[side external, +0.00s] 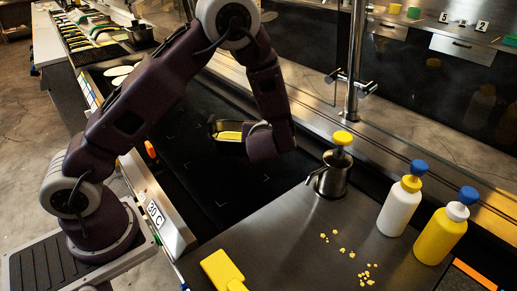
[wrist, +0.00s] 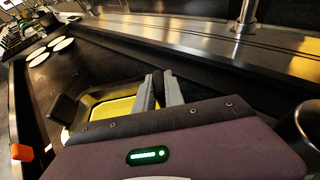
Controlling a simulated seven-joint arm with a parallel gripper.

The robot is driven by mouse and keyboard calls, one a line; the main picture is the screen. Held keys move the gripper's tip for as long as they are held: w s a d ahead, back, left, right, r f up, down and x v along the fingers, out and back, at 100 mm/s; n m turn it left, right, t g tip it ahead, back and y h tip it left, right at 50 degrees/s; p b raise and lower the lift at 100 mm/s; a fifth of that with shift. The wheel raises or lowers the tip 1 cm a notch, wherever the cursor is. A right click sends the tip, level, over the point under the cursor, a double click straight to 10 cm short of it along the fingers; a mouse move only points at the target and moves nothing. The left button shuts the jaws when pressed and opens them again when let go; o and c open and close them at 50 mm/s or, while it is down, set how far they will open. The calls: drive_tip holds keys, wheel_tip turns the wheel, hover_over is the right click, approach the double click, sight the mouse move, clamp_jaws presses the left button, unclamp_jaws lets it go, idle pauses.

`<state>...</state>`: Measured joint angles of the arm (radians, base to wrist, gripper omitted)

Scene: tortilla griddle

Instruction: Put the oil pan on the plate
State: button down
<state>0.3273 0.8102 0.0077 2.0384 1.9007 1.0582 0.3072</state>
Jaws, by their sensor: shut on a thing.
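The oil pan (side external: 231,135) is a small dark rectangular pan with yellow inside. In the wrist view the oil pan (wrist: 92,101) has a dark block-like handle at its left. My gripper (wrist: 160,90) is shut on the pan at its right side, where the fingers hide part of the rim. In the side view my gripper (side external: 252,128) is partly hidden by my wrist. The pan is over the black griddle plate (side external: 200,160), which has corner marks on it. I cannot tell whether the pan touches the plate.
A steel pot with a yellow-topped pump (side external: 333,170) stands right of the griddle. A white bottle (side external: 399,207), a yellow bottle (side external: 442,234), a yellow tool (side external: 222,270) and crumbs are on the steel counter. White discs (wrist: 62,44) lie at the griddle's far end. A metal post (side external: 352,70) stands behind.

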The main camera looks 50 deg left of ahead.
wheel_tip(320, 180, down, 5)
drive_tip(key=shift+f, duration=0.1)
drive_tip(key=shift+f, duration=0.1)
drive_tip(key=c, duration=1.4)
unclamp_jaws()
drive_tip(key=shift+c, duration=0.2)
